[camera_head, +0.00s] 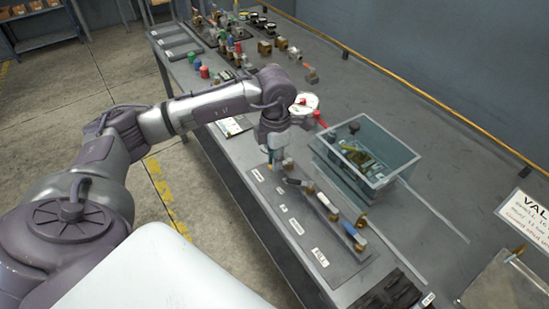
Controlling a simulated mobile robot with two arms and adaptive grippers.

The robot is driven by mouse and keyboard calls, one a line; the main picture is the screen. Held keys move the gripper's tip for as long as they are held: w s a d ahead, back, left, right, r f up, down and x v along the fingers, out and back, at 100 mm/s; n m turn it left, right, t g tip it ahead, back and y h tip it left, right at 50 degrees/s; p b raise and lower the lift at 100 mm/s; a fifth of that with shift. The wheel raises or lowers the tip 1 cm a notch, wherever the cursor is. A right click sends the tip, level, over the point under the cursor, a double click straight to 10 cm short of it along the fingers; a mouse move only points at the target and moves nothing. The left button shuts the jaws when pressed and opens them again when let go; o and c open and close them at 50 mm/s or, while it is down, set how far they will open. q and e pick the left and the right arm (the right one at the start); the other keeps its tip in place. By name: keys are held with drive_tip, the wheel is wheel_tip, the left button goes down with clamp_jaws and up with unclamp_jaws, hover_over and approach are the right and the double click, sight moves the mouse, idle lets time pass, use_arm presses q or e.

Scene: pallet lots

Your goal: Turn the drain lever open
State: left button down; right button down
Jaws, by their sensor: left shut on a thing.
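A grey valve panel (292,236) with several white labels lies along the near edge of the bench. Its small levers include one with a black handle (295,182), one with a white and red handle (326,201) and one with a blue handle (354,233). The labels are too small to read surely, so I cannot tell which lever is the drain one. My left gripper (276,163) points down at the panel's far end, shut on a small part there. Its fingers hide most of that part, seemingly a lever. My right gripper is not in view.
A clear bluish tank (364,160) with yellowish contents stands just right of the panel. A round white dial (304,104) and a red part (320,118) are behind my gripper. Several coloured fittings crowd the bench's far end. A sign (527,219) stands at right.

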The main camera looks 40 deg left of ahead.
use_arm(q)
drive_tip(key=shift+s+d+n, duration=0.15)
drive_tip(key=shift+d+n, duration=0.15)
drive_tip(key=shift+n, duration=0.6)
drive_tip(key=c, duration=1.2)
unclamp_jaws()
wheel_tip(320, 180, up, 12)
drive_tip(key=shift+r, duration=0.1)
